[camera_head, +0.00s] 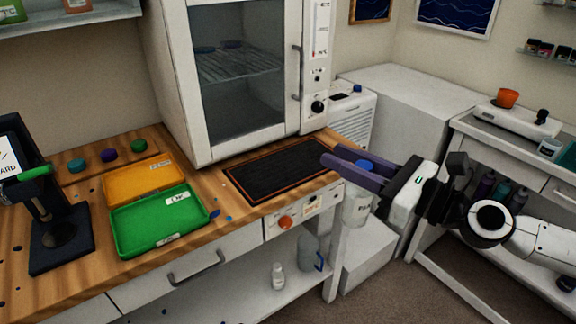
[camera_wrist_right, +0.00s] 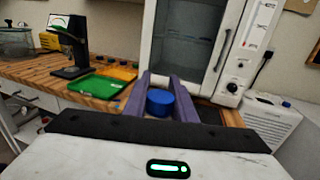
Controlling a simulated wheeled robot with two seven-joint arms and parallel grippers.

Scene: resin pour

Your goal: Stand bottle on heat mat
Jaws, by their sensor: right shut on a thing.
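The bottle (camera_head: 357,208) is whitish with a label and a blue cap (camera_head: 365,166). My right gripper (camera_head: 346,164) has purple fingers and is shut on it near the top. The bottle hangs upright in front of the bench's right end, to the right of the heat mat and apart from it. In the right wrist view the blue cap (camera_wrist_right: 160,102) shows between the fingers; the body below is hidden. The heat mat (camera_head: 232,182) is a dark rectangle with an orange-brown border, lying empty on the wooden bench. My left gripper is not in view.
A white oven (camera_head: 170,90) stands right behind the mat. A green tray (camera_head: 120,248) and an orange tray (camera_head: 112,186) lie left of it. A black stand (camera_head: 62,235) is farther left. A control panel with an orange knob (camera_head: 286,222) is below the mat.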

